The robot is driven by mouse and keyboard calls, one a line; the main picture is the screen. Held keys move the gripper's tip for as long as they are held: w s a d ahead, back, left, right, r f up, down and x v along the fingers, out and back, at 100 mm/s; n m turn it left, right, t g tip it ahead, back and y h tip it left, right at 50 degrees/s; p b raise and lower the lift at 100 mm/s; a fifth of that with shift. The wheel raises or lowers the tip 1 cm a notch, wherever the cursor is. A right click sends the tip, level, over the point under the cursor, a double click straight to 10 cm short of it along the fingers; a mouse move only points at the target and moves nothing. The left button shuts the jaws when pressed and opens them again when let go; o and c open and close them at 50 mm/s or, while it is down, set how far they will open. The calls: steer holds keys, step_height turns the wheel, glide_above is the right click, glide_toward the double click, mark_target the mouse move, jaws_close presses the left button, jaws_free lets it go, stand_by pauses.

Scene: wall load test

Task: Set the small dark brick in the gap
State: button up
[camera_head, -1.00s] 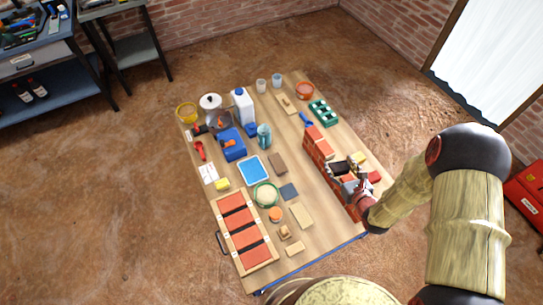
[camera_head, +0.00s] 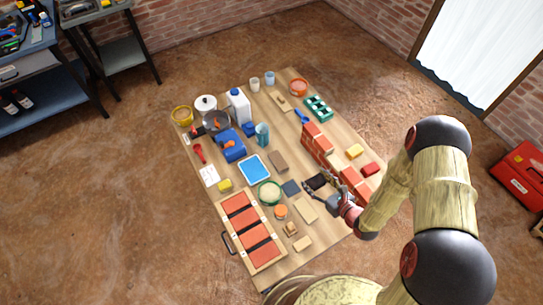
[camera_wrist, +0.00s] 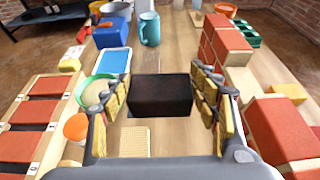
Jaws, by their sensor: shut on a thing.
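My gripper (camera_wrist: 160,98) is shut on a small dark brick (camera_wrist: 160,93), which sits between the two padded fingers. In the head view my gripper (camera_head: 326,184) and the dark brick (camera_head: 316,182) are to the left of the wall, over the table. Whether the brick touches the table cannot be told. The red brick wall stands in two parts, a far part (camera_head: 317,145) and a near part (camera_head: 355,185), with a gap between them. In the wrist view, the far part (camera_wrist: 226,42) and near part (camera_wrist: 283,130) lie to the right of the brick.
A tray of red bricks (camera_head: 281,264) lies at the near left. Yellow (camera_head: 355,151) and red (camera_head: 371,170) blocks lie right of the wall.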

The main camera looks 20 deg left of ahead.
steer(key=w+a+f+b, duration=0.2)
steer(key=w+a+f, duration=0.25)
steer(key=w, duration=0.35)
steer(key=b, duration=0.2)
glide_above(302, 171)
steer(key=f, duration=0.4)
steer(key=shift+s+d+f, duration=0.15)
steer(key=shift+s, duration=0.1)
steer(key=shift+w+f, duration=0.15)
steer(key=shift+w+a+f+b, duration=0.1)
steer(key=shift+f+b, duration=0.25)
steer(key=shift+f, duration=0.55)
steer(key=shift+w+a+f+b, duration=0.1)
steer(key=shift+f+b, duration=0.25)
steer(key=shift+f, duration=0.55)
steer(key=shift+f, duration=0.2)
steer(key=o, duration=1.5)
steer(key=shift+o, duration=0.2)
